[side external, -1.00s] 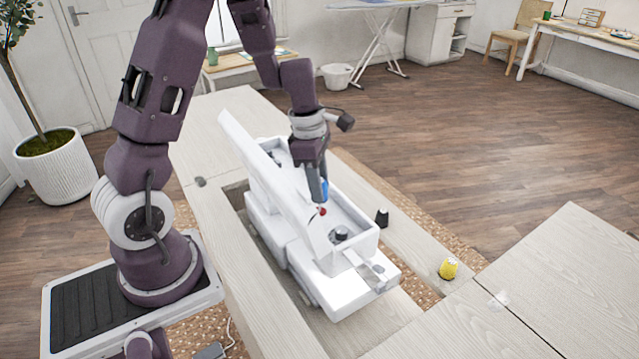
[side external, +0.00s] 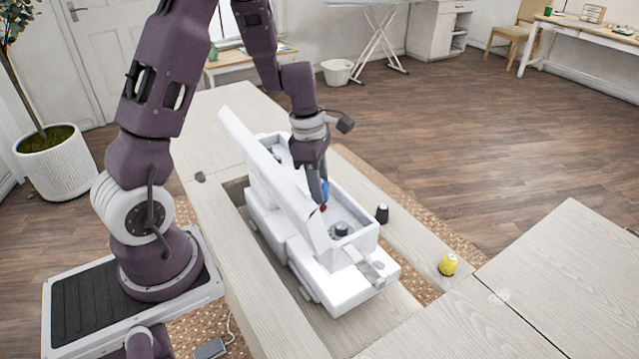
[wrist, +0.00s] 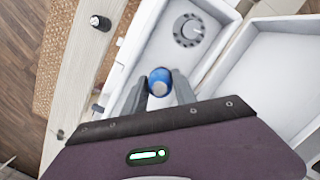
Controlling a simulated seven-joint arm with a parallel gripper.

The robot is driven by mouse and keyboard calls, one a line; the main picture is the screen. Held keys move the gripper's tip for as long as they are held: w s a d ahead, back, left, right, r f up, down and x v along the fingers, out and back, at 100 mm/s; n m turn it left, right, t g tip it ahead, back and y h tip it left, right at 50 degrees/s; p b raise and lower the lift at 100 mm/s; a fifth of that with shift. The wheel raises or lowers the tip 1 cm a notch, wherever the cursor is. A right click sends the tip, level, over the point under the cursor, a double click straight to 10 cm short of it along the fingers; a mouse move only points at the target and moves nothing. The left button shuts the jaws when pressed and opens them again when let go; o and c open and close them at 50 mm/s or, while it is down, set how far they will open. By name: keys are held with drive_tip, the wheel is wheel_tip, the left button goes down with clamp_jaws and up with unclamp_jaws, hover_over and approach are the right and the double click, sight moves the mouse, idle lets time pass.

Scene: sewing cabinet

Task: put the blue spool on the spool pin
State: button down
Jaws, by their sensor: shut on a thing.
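My gripper (side external: 322,192) is shut on the blue spool (side external: 325,190) and holds it over the open top of the white sewing machine (side external: 350,288). In the wrist view the blue spool (wrist: 159,78) sits between my two fingertips (wrist: 160,92), with a pale round end toward the camera. A small red thing (side external: 323,208) shows just below the spool in the side view; I cannot tell what it is part of. The machine's lid stands raised on the left. I cannot make out the spool pin in either view.
A black spool (side external: 382,214) stands on the table strip right of the machine, and shows in the wrist view (wrist: 101,22). A yellow spool (side external: 447,265) stands nearer the front right.

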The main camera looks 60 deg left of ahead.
drive_tip(key=shift+f, duration=0.5)
drive_tip(key=c, duration=0.9)
unclamp_jaws()
drive_tip(key=r, duration=0.7)
drive_tip(key=shift+s+a, duration=0.35)
